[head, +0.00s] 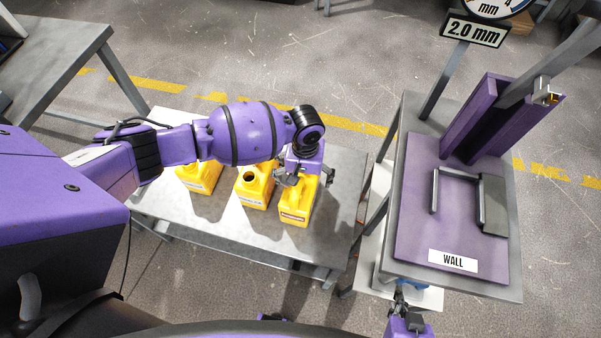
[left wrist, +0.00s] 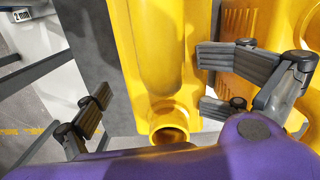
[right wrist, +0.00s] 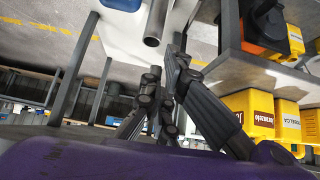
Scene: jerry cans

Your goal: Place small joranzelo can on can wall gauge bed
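Three yellow cans stand on the grey table in the head view. The rightmost can (head: 297,205) has a red label; a can in the right wrist view has a red label (right wrist: 262,118) reading Joranzelo. My left gripper (head: 297,176) is over the rightmost can. In the left wrist view its fingers (left wrist: 165,90) are spread, with a yellow can (left wrist: 150,50) between them and gaps visible. The purple gauge bed (head: 415,215) with the WALL sign is at the right, with no can on it. My right gripper (head: 400,297) is low by the gauge table; its fingers (right wrist: 162,75) look together and empty.
The bed carries a metal handle-like bar (head: 435,190), a grey block (head: 493,205) and a purple upright (head: 480,120). A gap separates the two tables. A 2.0 mm sign (head: 474,30) stands behind.

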